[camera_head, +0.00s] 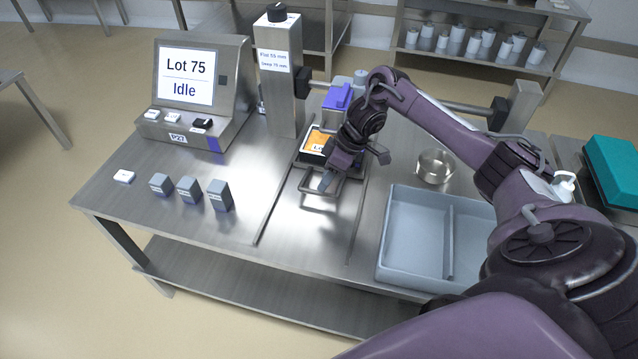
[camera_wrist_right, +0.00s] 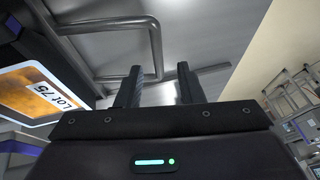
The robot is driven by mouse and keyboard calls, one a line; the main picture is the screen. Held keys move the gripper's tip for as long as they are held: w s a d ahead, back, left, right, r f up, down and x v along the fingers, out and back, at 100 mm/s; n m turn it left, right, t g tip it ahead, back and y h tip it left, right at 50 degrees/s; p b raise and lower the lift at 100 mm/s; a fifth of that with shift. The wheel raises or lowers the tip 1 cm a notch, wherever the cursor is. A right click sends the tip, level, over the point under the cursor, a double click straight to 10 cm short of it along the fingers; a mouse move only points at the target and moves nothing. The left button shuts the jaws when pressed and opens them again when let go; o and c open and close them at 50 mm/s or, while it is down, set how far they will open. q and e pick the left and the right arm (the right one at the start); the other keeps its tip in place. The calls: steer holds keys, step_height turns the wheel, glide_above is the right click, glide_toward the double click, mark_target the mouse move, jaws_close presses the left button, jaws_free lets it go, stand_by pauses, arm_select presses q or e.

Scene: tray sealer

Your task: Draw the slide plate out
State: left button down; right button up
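The slide plate (camera_head: 311,158) is a dark metal plate at the middle of the steel bench, with a bent-bar handle (camera_head: 309,190) at its near end. A tray with an orange, Lot-labelled top (camera_head: 317,140) sits on it. My right gripper (camera_head: 352,170) is over the handle area, its fingers apart. In the right wrist view the two fingers (camera_wrist_right: 162,85) stand apart, and the handle bar (camera_wrist_right: 155,45) shows just beyond them. I cannot tell whether a finger touches it. The tray's "Lot 75" label also shows there (camera_wrist_right: 52,97). My left gripper is not in view.
The control box (camera_head: 190,85) reads "Lot 75 Idle". A steel column (camera_head: 282,85) stands behind the plate. Several grey blocks (camera_head: 189,189) sit at left. A divided grey bin (camera_head: 410,230) and a round steel bowl (camera_head: 435,166) are at right. The bench in front of the handle is clear.

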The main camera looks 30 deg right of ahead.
steer(key=x, duration=0.2)
steer(key=shift+w+a+f, duration=0.1)
steer(key=shift+w+f, duration=0.2)
steer(key=shift+a+f, duration=0.2)
steer(key=shift+f, duration=0.25)
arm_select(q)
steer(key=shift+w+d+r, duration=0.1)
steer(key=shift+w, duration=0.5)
arm_select(e)
steer(key=shift+w, duration=0.1)
jaws_close()
